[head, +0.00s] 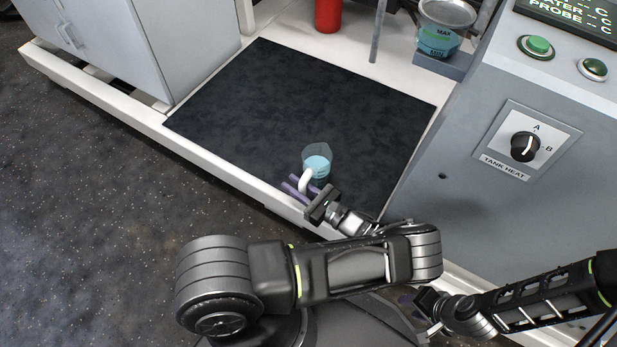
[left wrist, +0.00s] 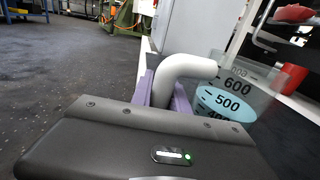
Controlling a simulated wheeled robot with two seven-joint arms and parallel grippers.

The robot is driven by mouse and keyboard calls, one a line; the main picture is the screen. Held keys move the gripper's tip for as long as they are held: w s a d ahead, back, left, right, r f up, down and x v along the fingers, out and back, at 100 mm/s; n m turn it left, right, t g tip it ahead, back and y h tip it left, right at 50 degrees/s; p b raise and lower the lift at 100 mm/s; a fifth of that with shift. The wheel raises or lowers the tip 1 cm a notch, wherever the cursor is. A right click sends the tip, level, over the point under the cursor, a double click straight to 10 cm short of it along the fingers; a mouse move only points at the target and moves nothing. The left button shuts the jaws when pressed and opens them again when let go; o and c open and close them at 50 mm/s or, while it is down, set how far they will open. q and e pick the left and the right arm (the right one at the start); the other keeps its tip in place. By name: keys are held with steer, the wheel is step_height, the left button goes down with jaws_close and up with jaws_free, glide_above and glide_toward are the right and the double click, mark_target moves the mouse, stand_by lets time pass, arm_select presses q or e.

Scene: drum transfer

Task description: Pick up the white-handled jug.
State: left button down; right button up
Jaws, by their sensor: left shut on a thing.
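The jug (head: 317,161) is clear, with light-blue liquid inside and a white handle (head: 305,181) on its near side. It stands upright near the front edge of the black mat; I cannot tell whether its base touches the mat. My left gripper (head: 300,187) has its purple fingers closed around the white handle. In the left wrist view the fingers are on either side of the handle (left wrist: 183,70), and the jug (left wrist: 234,92) shows printed marks such as 500 and 600. My right gripper (head: 408,301) is low at the right, partly hidden by my arm, away from the jug.
The black mat (head: 270,105) is otherwise clear. A grey panel (head: 470,190) with a tank heat knob (head: 525,147) stands close on the right. A red cylinder (head: 328,14) and a container of blue-green liquid (head: 438,40) stand at the back. A grey cabinet (head: 150,40) is at left.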

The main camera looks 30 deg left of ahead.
arm_select(q)
steer(key=shift+r, duration=0.25)
step_height(320, 180, up, 10)
steer(key=p, duration=0.4)
steer(key=shift+f, duration=0.2)
stand_by(0.4)
steer(key=shift+w+r, duration=0.1)
stand_by(0.8)
